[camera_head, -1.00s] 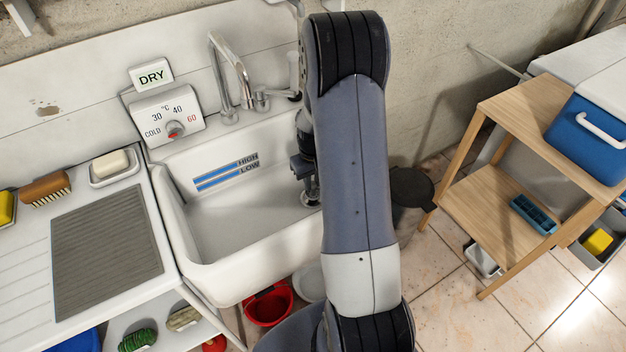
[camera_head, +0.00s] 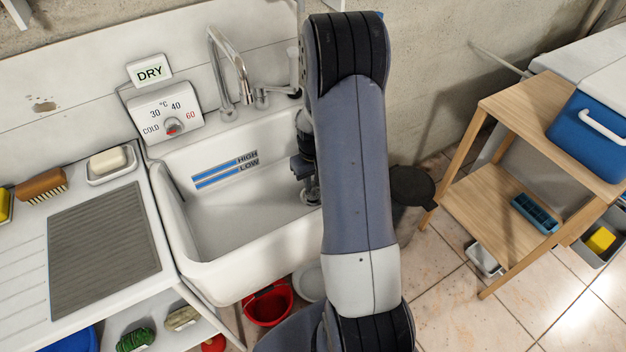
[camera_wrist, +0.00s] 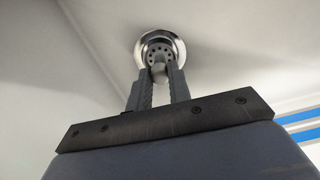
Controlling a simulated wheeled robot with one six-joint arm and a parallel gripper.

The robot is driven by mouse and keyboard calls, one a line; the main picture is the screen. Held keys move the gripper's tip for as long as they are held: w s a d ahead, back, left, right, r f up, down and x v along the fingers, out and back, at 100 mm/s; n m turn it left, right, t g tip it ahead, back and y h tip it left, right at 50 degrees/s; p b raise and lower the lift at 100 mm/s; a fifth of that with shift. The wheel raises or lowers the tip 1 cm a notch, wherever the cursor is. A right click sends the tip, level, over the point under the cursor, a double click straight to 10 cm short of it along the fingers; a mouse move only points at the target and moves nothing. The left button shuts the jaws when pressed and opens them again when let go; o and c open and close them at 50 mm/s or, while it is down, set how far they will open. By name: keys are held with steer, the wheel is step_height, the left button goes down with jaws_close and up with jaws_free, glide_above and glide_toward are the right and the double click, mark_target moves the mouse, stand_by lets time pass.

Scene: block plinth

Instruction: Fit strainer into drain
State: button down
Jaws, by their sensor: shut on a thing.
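The metal strainer (camera_wrist: 157,52), a round disc with holes and a small knob, shows in the wrist view between my fingertips. My gripper (camera_wrist: 159,76) is shut on its knob. The shiny drain ring (camera_wrist: 176,42) surrounds the strainer in this view; I cannot tell whether the strainer is fully seated or just above it. In the head view my gripper (camera_head: 304,170) reaches down into the right part of the white sink (camera_head: 225,262). My arm hides much of that corner, and the strainer and drain are hard to separate there.
The tap (camera_head: 232,75) stands at the back, left of my arm. A drainboard with a grey mat (camera_head: 103,245), soap and brush lies left. A wooden shelf (camera_head: 500,210) stands right.

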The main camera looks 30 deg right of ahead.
steer(key=shift+f+b, duration=0.6)
steer(key=shift+f, duration=0.2)
steer(key=c, duration=1.2)
jaws_free()
steer(key=shift+c, duration=0.2)
steer(key=shift+o, duration=0.5)
steer(key=o, duration=0.4)
steer(key=shift+r, duration=0.1)
steer(key=shift+r+p, duration=1.7)
steer(key=shift+r, duration=0.75)
